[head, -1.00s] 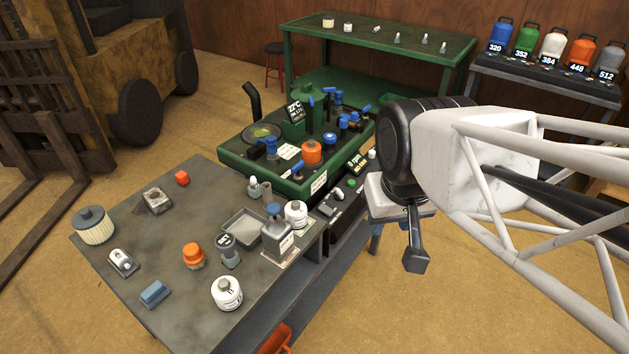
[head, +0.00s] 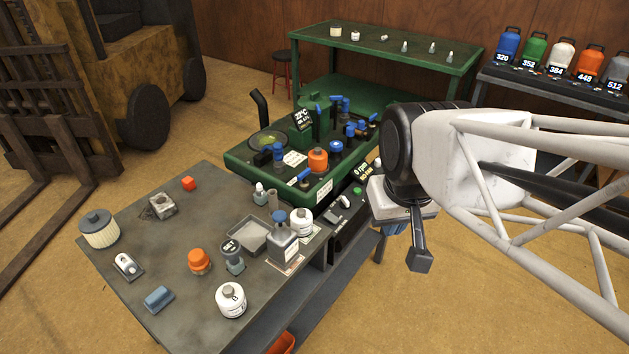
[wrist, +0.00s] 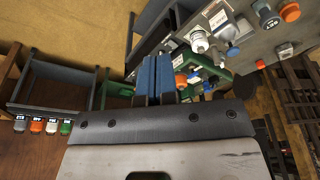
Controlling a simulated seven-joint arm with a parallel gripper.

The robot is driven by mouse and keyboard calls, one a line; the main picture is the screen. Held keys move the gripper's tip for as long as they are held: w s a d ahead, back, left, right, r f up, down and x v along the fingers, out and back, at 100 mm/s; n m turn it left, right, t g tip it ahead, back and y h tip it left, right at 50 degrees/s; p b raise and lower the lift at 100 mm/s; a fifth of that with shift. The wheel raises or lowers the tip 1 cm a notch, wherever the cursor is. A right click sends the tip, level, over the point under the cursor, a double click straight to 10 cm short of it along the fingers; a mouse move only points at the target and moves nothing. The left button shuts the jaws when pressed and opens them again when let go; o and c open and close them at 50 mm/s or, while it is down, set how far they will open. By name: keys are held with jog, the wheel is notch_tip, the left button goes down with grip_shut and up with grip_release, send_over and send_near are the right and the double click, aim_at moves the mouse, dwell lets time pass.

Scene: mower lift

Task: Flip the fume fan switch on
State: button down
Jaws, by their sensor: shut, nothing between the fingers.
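My gripper (head: 419,260) hangs in the air to the right of the green machine and the grey bench. In the wrist view its two blue fingers (wrist: 155,72) lie close together with nothing between them. A dark panel (head: 347,211) with a small green button (head: 357,190) and a pale switch-like part (head: 345,201) sits at the bench's right end. I cannot read a label there, so I cannot tell whether this is the fume fan switch. A grey box with a white knob (head: 127,264) lies at the bench's left. My gripper touches none of these.
The grey bench (head: 190,230) holds bottles, an orange-capped jar (head: 199,260) and a tray (head: 246,235). The green machine (head: 330,182) stands behind it, with a green table (head: 440,60) beyond. Coloured jugs (head: 560,52) stand at the back right. Open floor lies around my gripper.

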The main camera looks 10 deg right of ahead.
jog(key=w+f+n, duration=0.2)
jog(key=w+n, duration=0.1)
jog(key=w, duration=0.8)
jog(key=n+g+y, duration=0.1)
jog(key=n+y, duration=0.1)
jog(key=n, duration=0.4)
send_over(325, 216)
jog(key=s+d, duration=0.2)
jog(key=s+d+f+x, duration=0.1)
jog(key=s+d+x, duration=0.1)
jog(key=x, duration=1.6)
jog(key=shift+d, duration=0.55)
jog(key=shift+s+r, duration=0.1)
jog(key=shift+s, duration=0.05)
jog(key=shift+x, duration=7)
jog(key=shift+d, duration=0.1)
